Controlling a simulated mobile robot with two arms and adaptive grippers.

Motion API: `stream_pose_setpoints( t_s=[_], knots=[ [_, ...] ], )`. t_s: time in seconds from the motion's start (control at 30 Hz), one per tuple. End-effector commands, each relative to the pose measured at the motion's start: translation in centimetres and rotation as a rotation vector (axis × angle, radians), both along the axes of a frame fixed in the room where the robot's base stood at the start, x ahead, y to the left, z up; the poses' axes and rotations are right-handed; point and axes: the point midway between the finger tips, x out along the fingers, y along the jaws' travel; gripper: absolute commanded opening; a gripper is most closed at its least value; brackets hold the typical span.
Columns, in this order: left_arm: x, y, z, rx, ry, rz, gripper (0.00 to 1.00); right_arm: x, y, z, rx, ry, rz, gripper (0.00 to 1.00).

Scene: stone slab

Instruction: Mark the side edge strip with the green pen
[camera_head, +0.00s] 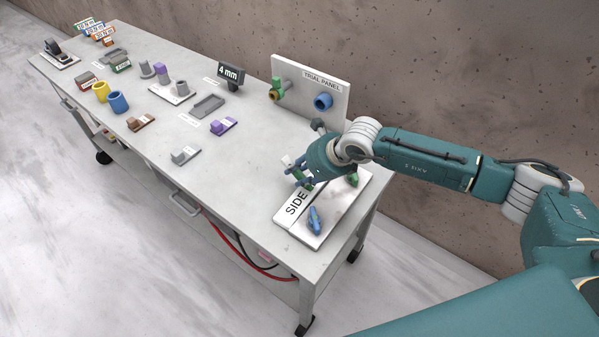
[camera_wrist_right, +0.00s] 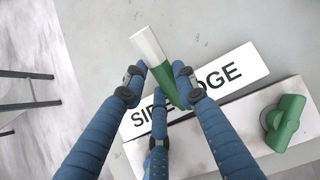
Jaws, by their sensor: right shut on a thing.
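My right gripper (camera_head: 299,172) is shut on the green pen, above the slab's far-left end. In the right wrist view the green pen (camera_wrist_right: 163,75) with its white end (camera_wrist_right: 148,43) sits between the blue fingers (camera_wrist_right: 158,85). The pen is tilted, and its lower end overlaps the SIDE EDGE label (camera_wrist_right: 245,66); I cannot tell whether it touches. The pale slab (camera_head: 338,212) lies at the table's near right end, with the label (camera_head: 296,203) along its left side. A separate edge strip is not clearly distinguishable. My left gripper is out of view.
A blue knob-like piece (camera_head: 314,220) and a green one (camera_wrist_right: 286,122) sit on the slab. Behind stands the upright trial panel (camera_head: 313,87). Purple (camera_head: 223,126) and grey (camera_head: 185,155) pieces lie left. The tabletop left of the slab (camera_head: 235,185) is clear.

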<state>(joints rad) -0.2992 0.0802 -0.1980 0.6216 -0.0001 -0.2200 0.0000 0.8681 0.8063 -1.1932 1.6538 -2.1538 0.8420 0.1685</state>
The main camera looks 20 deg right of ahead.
Motion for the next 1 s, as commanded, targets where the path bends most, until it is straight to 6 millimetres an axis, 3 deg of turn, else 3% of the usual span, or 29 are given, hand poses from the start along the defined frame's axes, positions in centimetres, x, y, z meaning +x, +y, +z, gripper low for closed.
stream_pose_setpoints(
  t_s=[1.0],
  knots=[
    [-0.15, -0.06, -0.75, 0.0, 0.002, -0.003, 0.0, -0.01, 0.02, -0.66, 0.0, 0.0, 0.0, 0.08]
  ],
)
